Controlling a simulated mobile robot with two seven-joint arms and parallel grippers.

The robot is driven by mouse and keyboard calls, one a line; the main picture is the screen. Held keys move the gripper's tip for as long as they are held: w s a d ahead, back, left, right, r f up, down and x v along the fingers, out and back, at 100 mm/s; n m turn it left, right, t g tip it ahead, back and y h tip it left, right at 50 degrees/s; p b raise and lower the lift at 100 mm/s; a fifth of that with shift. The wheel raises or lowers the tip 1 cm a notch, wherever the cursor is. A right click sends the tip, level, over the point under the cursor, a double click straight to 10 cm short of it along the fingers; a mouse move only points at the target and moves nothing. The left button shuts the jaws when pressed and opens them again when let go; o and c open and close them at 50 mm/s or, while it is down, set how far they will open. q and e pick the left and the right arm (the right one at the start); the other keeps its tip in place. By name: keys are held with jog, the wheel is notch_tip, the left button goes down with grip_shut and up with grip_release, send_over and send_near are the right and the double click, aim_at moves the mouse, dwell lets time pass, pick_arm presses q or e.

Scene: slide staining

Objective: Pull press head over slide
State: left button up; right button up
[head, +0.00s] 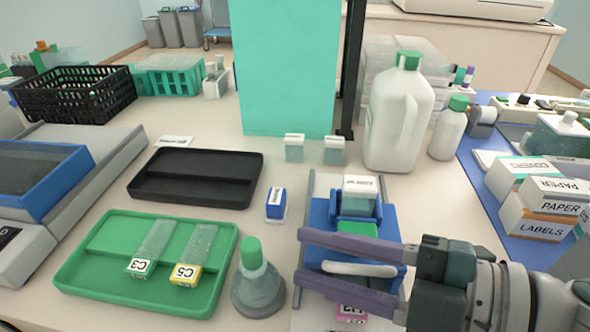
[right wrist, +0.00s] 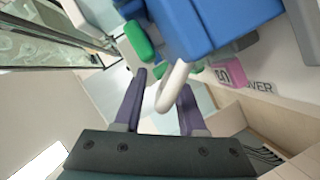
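The blue press (head: 322,214) stands at the front centre right of the table; its head is the blue block (right wrist: 225,28) in the right wrist view. Its white bar handle (head: 358,269) also shows in the right wrist view (right wrist: 168,90). My right gripper (head: 302,258) is open. Its purple fingers lie on either side of the handle, with a clear gap to at least one finger. A slide with a pink label (head: 351,312) lies at the press's front, mostly hidden by my fingers; the label shows in the right wrist view (right wrist: 230,74). My left gripper is out of view.
A green-capped flask (head: 258,290) stands close left of the press. A green tray (head: 75,272) holds slides C3 (head: 151,248) and C5 (head: 194,260). A black tray (head: 195,178) lies behind it. A large white jug (head: 397,115) stands behind the press, with boxes (head: 545,222) to the right.

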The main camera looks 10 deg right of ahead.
jog(key=shift+f, duration=0.1)
jog(key=shift+s+d, duration=0.2)
jog(key=shift+d, duration=0.05)
jog(key=v, duration=0.9)
jog(key=shift+s+d, duration=0.1)
jog(key=shift+d, duration=0.05)
